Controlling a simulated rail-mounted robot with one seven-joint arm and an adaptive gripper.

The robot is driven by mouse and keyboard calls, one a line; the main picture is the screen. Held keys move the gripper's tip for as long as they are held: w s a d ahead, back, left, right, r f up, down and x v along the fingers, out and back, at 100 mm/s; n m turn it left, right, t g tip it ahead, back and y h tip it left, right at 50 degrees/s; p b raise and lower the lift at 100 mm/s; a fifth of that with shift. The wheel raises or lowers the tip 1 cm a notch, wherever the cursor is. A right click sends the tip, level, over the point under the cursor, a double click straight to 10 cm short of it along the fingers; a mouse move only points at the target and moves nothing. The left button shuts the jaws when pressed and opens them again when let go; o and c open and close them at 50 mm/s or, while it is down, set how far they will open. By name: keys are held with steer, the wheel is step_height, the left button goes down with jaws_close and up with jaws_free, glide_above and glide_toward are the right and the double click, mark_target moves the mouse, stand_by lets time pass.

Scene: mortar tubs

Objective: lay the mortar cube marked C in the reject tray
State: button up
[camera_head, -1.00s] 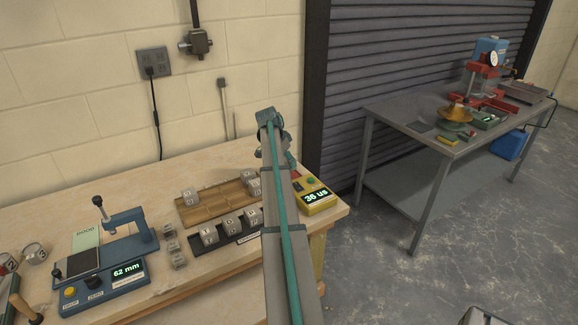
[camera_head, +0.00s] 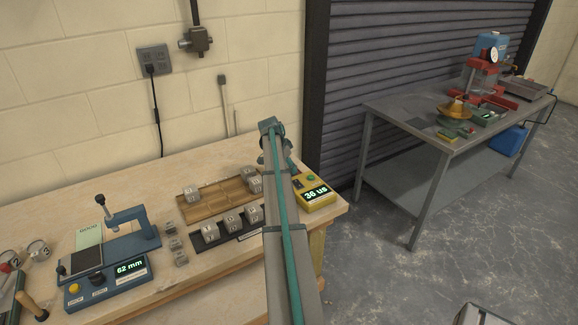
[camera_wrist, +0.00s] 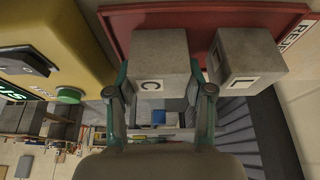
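The mortar cube marked C (camera_wrist: 160,75) is between the two fingers of my gripper (camera_wrist: 160,88) in the wrist view. The fingers sit against its left and right sides, and its lettered face looks towards the camera. The red reject tray (camera_wrist: 119,24) lies behind the cube, with part of its label at the upper right. I cannot tell whether cube C touches the tray floor. Another grey cube, marked L (camera_wrist: 244,75), is just right of cube C, by the tray. In the head view my arm hides the gripper, cube C and most of the tray.
A yellow meter reading 36 us (camera_head: 316,194) stands close by; it also fills the upper left of the wrist view (camera_wrist: 70,45). A wooden rack (camera_head: 212,205) and a dark rack (camera_head: 225,241) hold cubes. A blue gauge (camera_head: 115,275) stands farther left.

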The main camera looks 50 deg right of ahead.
steer(key=o, duration=0.4)
steer(key=b+v, duration=0.2)
steer(key=v, duration=1)
steer(key=shift+a+r, duration=0.1)
steer(key=shift+r, duration=0.05)
